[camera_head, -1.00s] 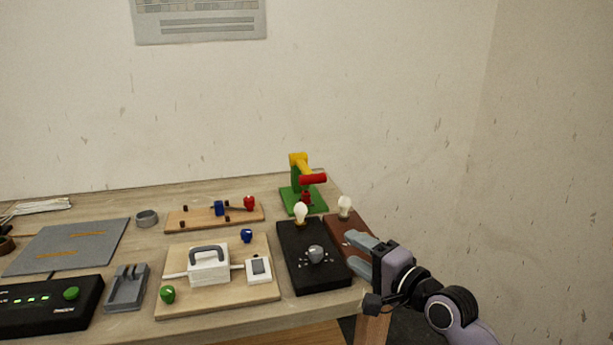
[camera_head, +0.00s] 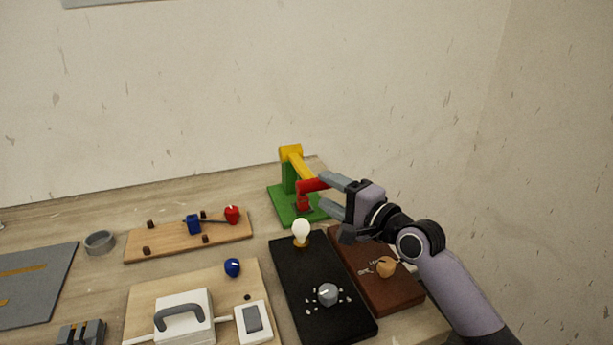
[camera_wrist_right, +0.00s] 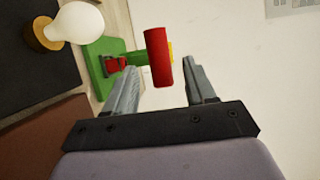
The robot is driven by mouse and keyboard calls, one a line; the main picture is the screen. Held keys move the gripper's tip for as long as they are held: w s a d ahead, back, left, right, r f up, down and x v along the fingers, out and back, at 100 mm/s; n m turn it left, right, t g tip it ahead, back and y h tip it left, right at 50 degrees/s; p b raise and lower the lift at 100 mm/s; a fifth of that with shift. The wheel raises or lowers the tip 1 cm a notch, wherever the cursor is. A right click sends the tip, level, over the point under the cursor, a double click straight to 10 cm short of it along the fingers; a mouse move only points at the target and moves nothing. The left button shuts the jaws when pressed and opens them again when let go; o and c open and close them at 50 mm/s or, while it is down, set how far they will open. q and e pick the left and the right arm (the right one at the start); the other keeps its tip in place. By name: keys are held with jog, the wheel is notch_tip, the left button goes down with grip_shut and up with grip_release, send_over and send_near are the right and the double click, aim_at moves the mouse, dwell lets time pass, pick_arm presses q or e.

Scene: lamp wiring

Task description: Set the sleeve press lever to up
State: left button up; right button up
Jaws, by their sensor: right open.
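The sleeve press stands at the back right of the table, with a green base (camera_head: 279,206) and post, a yellow lever arm (camera_head: 299,161) and a red handle (camera_head: 312,185). The lever slopes down to the right, toward the red block low on the press. My right gripper (camera_head: 332,193) is open at the handle's right end. In the right wrist view the red handle (camera_wrist_right: 158,58) shows between and just beyond the two fingers; I cannot tell if they touch it. The green base (camera_wrist_right: 98,75) shows to the left there. My left gripper is not in view.
A black box (camera_head: 300,275) with a knob and a white bulb (camera_head: 301,231) stands in front of the press. A brown box (camera_head: 375,285) lies below my right arm. Wooden boards (camera_head: 140,251) with small parts are to the left. The wall is behind.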

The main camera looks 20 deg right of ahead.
aim_at(315, 185)
jog(key=shift+x, duration=3.1)
jog(key=shift+a, duration=0.1)
grip_shut()
